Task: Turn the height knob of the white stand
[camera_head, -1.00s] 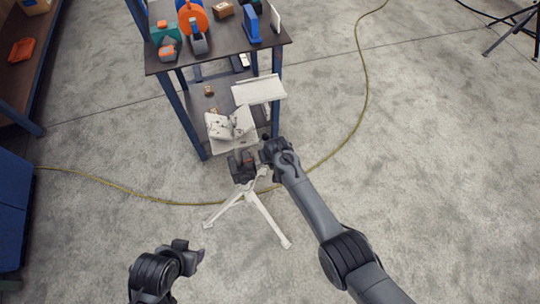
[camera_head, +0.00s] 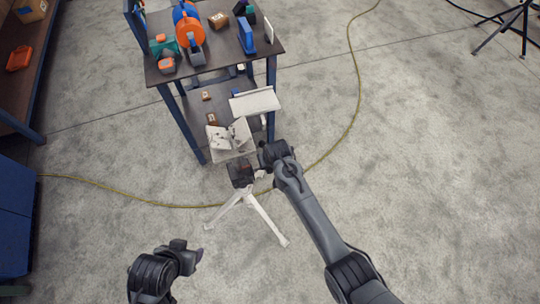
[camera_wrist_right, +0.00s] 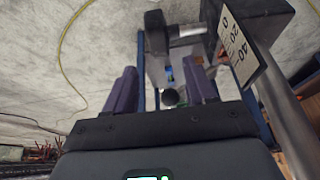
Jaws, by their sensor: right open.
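The white stand (camera_head: 251,207) is a tripod on the floor in front of the shelf, with a dark block above its legs. In the right wrist view, a dark block with a white scale plate (camera_wrist_right: 240,48) marked 0, 20 and 40 and a metal post (camera_wrist_right: 287,125) are at the right. A dark round piece (camera_wrist_right: 170,97), perhaps the height knob, shows between the fingers of my right gripper (camera_wrist_right: 162,84). That gripper is open; I cannot tell whether it touches the piece. My left gripper (camera_head: 196,253) is away from the stand at lower left; its jaw state is unclear.
A blue-legged shelf (camera_head: 222,58) with tools and boxes stands just behind the stand. A white tray-like plate (camera_head: 255,102) is near its front. A yellow cable (camera_head: 100,190) crosses the floor.

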